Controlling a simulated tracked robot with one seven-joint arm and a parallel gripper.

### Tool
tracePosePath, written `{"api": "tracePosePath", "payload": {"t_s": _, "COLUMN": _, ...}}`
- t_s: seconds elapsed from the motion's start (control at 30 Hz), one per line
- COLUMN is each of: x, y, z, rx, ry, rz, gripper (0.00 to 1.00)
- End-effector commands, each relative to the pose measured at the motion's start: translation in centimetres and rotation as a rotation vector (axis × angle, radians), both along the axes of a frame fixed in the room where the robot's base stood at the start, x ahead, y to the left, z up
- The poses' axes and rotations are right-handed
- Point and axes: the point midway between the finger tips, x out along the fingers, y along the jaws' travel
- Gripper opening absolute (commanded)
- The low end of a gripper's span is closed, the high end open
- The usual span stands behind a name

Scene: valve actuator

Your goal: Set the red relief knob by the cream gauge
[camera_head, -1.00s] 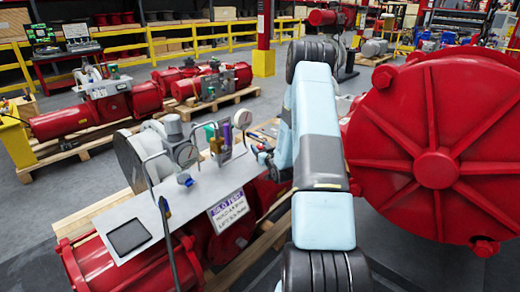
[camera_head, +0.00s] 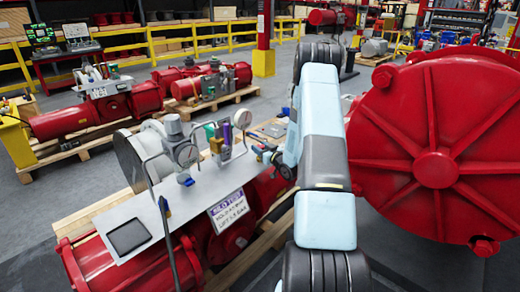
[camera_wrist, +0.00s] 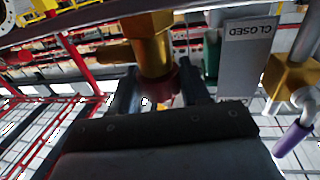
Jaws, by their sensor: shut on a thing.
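In the wrist view, my gripper (camera_wrist: 160,98) is shut on the red knob (camera_wrist: 183,80), which sits at the end of a brass valve body (camera_wrist: 152,48). The two dark fingers stand on either side of the knob and partly hide it. In the head view, my gripper (camera_head: 262,152) reaches the right end of the bench plate, and the knob cannot be made out.
A large red actuator (camera_head: 410,200) stands right of my arm.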

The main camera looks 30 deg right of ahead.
Motion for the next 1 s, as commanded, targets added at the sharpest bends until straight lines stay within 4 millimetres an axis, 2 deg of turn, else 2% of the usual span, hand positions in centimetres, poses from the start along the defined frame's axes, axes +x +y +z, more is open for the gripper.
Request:
{"api": "tracePosePath", "payload": {"t_s": 0.37, "x": 0.0, "y": -0.1, "z": 0.0, "rx": -0.001, "ry": 0.0, "rz": 0.017, "gripper": 0.16}}
{"api": "tracePosePath", "payload": {"t_s": 0.4, "x": 0.0, "y": -0.1, "z": 0.0, "rx": -0.001, "ry": 0.0, "rz": 0.017, "gripper": 0.48}}
{"api": "tracePosePath", "payload": {"t_s": 0.6, "x": 0.0, "y": 0.0, "z": 0.0, "rx": -0.001, "ry": 0.0, "rz": 0.017, "gripper": 0.67}}
{"api": "tracePosePath", "payload": {"t_s": 0.87, "x": -0.1, "y": 0.0, "z": 0.0, "rx": -0.001, "ry": 0.001, "rz": 0.017, "gripper": 0.67}}
{"api": "tracePosePath", "payload": {"t_s": 1.0, "x": -1.1, "y": -0.3, "z": 0.0, "rx": 0.0, "ry": 0.002, "rz": 0.016, "gripper": 0.67}}
